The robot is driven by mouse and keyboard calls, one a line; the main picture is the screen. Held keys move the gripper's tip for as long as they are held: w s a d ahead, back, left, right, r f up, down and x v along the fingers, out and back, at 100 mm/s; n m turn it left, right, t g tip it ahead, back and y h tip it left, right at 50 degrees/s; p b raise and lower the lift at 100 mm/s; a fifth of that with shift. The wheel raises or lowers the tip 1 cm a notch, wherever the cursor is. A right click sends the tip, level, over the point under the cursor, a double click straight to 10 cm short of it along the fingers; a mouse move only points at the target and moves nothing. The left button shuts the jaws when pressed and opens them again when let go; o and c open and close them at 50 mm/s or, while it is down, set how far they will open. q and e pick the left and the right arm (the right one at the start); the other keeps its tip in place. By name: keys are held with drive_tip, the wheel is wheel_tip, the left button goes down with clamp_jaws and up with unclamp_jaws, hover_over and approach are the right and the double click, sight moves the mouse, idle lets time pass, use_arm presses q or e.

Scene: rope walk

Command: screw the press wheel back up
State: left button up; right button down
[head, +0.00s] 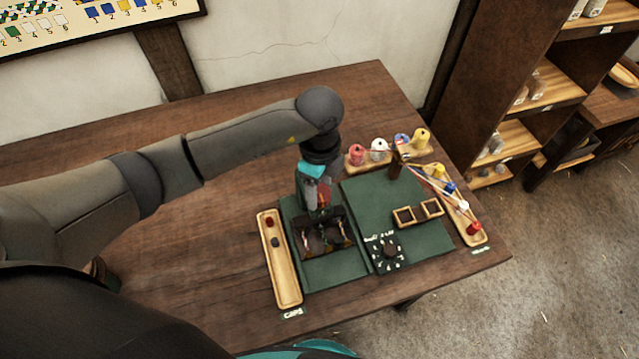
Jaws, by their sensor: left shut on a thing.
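My left gripper (321,199) reaches down over the back of the press. It is shut on the press wheel (323,197), of which only a small reddish part shows between the fingers. The rest of the wheel and its screw are hidden by the gripper. How high the wheel sits cannot be told. My right gripper is not in view.
A wooden caps tray (286,285) lies left of the press, with a red and a dark piece. The table's left side is bare.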

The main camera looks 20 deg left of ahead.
sight(319, 193)
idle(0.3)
use_arm(q)
drive_tip(key=o, duration=1.4)
drive_tip(key=shift+c, duration=0.2)
wheel_tip(319, 193, up, 15)
drive_tip(key=shift+r, duration=0.15)
